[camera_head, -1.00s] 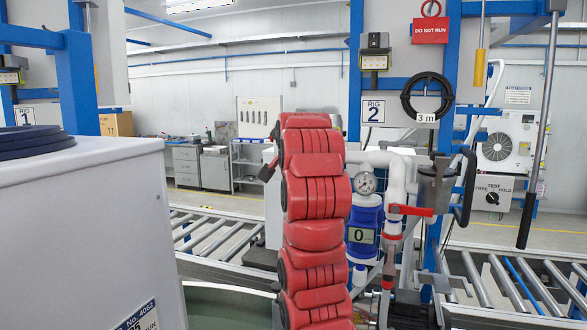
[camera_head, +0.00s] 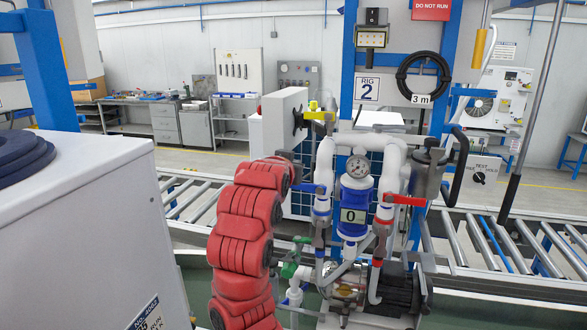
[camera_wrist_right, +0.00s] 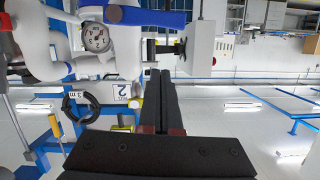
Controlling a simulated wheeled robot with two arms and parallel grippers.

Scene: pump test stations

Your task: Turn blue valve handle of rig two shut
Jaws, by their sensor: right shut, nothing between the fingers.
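The blue valve handle (camera_head: 308,188) of rig two sits on the left white pipe and sticks out roughly sideways to the left. My red right arm stands in front, just left of it. In the right wrist view the blue handle (camera_wrist_right: 148,16) lies at the top, beside the gauge (camera_wrist_right: 95,37). My right gripper (camera_wrist_right: 160,73) is shut and empty, its dark tips below the handle in that picture and apart from it. In the head view the gripper is mostly hidden by the arm. My left gripper is out of view.
A red handle (camera_head: 405,200) sits on the right pipe, a yellow valve (camera_head: 320,113) at the top and a green handle (camera_head: 289,270) low down. A white cabinet (camera_head: 85,220) blocks the left front.

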